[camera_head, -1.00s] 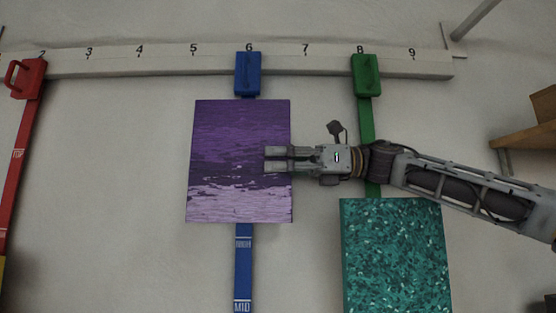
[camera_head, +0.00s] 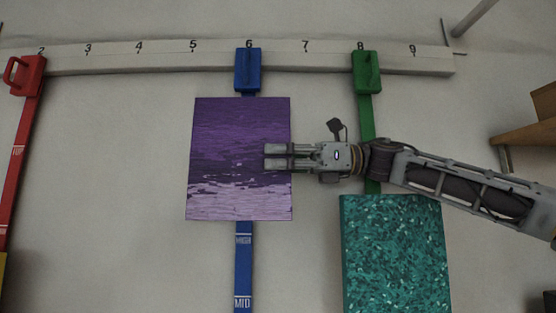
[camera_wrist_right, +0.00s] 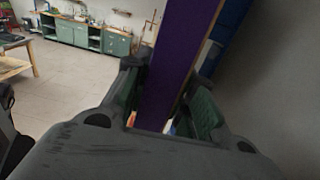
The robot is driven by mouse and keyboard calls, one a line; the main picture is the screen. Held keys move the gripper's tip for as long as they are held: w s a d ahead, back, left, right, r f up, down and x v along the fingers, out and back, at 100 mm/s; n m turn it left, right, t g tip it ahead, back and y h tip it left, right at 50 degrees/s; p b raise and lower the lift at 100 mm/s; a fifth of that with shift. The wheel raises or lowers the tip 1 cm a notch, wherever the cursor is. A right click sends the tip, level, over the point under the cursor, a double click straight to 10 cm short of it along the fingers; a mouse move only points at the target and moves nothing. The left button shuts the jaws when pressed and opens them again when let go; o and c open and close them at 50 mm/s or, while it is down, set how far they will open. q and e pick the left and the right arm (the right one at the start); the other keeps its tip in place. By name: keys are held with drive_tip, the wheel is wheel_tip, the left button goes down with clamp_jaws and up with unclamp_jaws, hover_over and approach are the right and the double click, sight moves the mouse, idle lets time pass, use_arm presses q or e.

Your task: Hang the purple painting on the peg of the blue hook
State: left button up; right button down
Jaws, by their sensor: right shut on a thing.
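The purple painting (camera_head: 230,150) is upright in front of the blue strap in the head view, a little below the blue hook (camera_head: 248,70). My right gripper (camera_head: 268,157) comes in from the right and is shut on the painting near its right edge. In the right wrist view the painting (camera_wrist_right: 180,65) stands between the two fingers (camera_wrist_right: 165,105). The painting covers part of the blue strap, so the peg and the painting's back cannot be made out. My left gripper is not in view.
A white numbered rail (camera_head: 150,62) runs along the wall. A red hook (camera_head: 28,76) is at the left and a green hook (camera_head: 366,72) at the right. A teal speckled painting (camera_head: 395,255) hangs under the green one, below my right arm.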

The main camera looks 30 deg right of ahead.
drive_tip(key=c, duration=1.1)
unclamp_jaws()
drive_tip(key=shift+f, duration=0.1)
drive_tip(key=shift+d, duration=0.1)
drive_tip(key=v, duration=1.2)
